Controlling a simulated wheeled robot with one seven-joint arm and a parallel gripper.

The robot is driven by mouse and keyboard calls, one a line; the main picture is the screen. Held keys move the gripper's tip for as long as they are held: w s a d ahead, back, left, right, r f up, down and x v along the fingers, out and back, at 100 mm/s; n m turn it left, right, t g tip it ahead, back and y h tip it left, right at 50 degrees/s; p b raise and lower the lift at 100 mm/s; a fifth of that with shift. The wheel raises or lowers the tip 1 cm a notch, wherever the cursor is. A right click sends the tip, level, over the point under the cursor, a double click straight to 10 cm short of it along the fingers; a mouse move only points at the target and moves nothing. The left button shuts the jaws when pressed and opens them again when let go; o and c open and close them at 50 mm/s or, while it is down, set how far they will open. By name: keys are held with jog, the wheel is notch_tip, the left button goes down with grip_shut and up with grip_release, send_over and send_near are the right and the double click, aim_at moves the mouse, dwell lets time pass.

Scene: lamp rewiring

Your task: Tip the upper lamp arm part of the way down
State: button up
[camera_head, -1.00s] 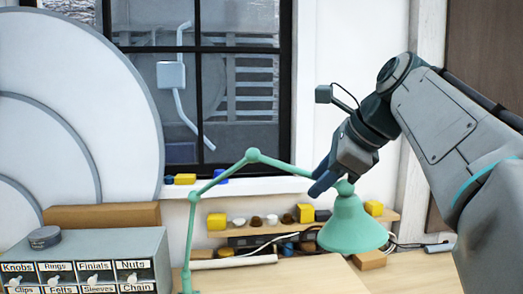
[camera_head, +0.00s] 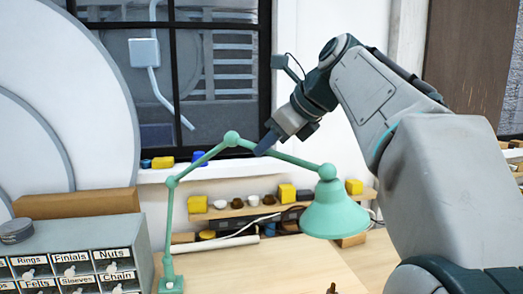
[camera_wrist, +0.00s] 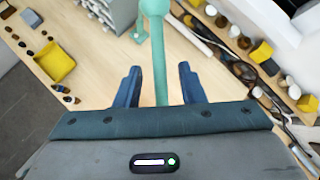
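The green lamp stands on the bench, with its base (camera_head: 171,284) at the lower left. Its lower arm rises to a ball joint (camera_head: 231,138). The upper lamp arm (camera_head: 297,161) slopes gently down to the right from there to the bell-shaped shade (camera_head: 335,212). My gripper (camera_head: 264,147) is at the upper arm, just right of the ball joint. In the wrist view, its blue fingers (camera_wrist: 159,88) are apart, with the green arm (camera_wrist: 160,60) between them and a gap on each side.
A drawer cabinet (camera_head: 80,262) stands at the lower left. A shelf (camera_head: 240,211) with small yellow blocks and knobs runs behind the lamp under the window. A yellow tray (camera_wrist: 57,61) shows in the wrist view. The bench front around the lamp is mostly clear.

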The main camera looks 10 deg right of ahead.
jog(key=shift+x, duration=1.6)
